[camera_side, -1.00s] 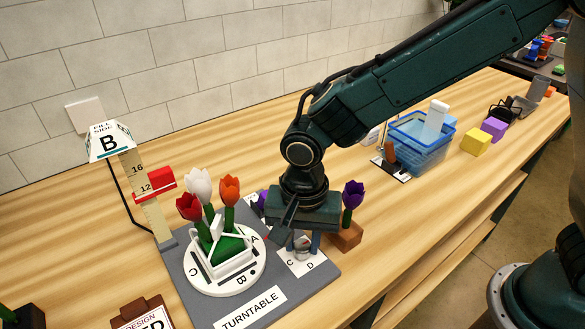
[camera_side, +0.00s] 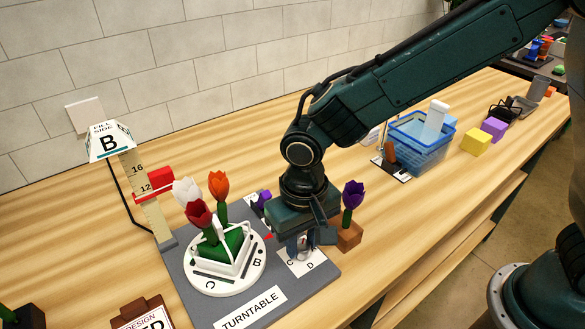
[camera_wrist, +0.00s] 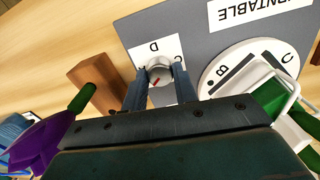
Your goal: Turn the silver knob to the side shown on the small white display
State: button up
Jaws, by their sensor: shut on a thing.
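The small white display (camera_side: 109,142) at the left reads "B". The silver knob (camera_wrist: 160,68) is between my gripper's fingers (camera_wrist: 158,92) on a white lettered plate (camera_wrist: 169,46); C and D show clearly, and my gripper covers part of the plate. A red mark on the knob points down and left in the wrist view. My gripper is shut on the knob. The white turntable disc (camera_side: 223,285) stands left of my gripper, with B at its right and C at its front. A small red pointer (camera_side: 268,237) is on the grey base, a little beyond B.
A purple tulip (camera_side: 352,195) in a brown block (camera_side: 348,236) stands close on the right. A ruler post (camera_side: 147,195) with a red slider stands behind. A blue basket (camera_side: 424,150) is farther back.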

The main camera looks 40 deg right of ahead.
aim_at(303, 245)
jog(key=n, duration=0.4)
jog(key=shift+n, duration=0.3)
jog(key=n, duration=0.5)
dwell(0.4)
jog(key=o, duration=1)
jog(key=shift+c, duration=0.2)
jog(key=shift+r, duration=0.15)
notch_tip(303, 245, up, 14)
jog(key=shift+f, duration=0.2)
